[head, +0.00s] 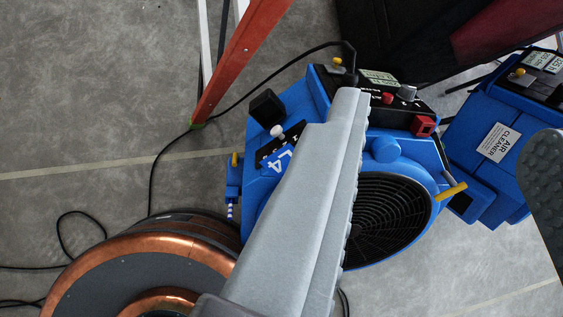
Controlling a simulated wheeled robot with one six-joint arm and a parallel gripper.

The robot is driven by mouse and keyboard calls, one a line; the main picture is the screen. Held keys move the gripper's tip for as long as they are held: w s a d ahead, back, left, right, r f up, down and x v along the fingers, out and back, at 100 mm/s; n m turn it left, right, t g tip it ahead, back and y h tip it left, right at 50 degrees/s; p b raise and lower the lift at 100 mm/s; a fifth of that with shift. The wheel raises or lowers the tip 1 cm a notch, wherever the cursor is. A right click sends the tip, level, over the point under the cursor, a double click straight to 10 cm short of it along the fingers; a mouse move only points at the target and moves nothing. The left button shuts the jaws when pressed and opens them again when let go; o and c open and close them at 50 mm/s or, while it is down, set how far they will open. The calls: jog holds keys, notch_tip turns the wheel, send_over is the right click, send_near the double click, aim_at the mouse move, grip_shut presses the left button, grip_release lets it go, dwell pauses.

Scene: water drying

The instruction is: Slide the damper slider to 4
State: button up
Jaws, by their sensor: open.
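A blue air cleaner (262,199) stands in the middle of the view, seen from above. A black plate (268,153) with white marks lies on its left part, and a small pale knob (277,131) at its upper edge looks like the damper slider. The scale numbers are partly covered and too small to read. A blue label (280,160) reading "L4" lies beside the plate. My gripper (445,120) is open, with one long grey finger crossing over the machine right of the knob and a dark ribbed finger at the right edge. Neither finger visibly touches the knob.
A black block (267,107) stands just above the knob. A control panel (408,107) with knobs lies at upper right, above a black fan grille (390,220). A second blue air cleaner (480,165) stands right. A copper-rimmed drum (130,248), cables and an orange ladder leg (235,70) lie left.

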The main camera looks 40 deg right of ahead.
jog(key=w+a+f+n+g+h, duration=0.1)
jog(key=w+a+f+n+g, duration=0.2)
jog(key=f, duration=0.4)
jog(key=w+a+f+n+g, duration=0.2)
jog(key=w+a+f, duration=0.1)
jog(key=f, duration=0.3)
jog(key=n+g+h, duration=0.4)
jog(key=n+g, duration=0.1)
jog(key=n, duration=0.1)
send_near(275, 129)
jog(key=x, duration=0.8)
jog(key=shift+d+f, duration=0.1)
jog(key=shift+f, duration=0.1)
grip_shut()
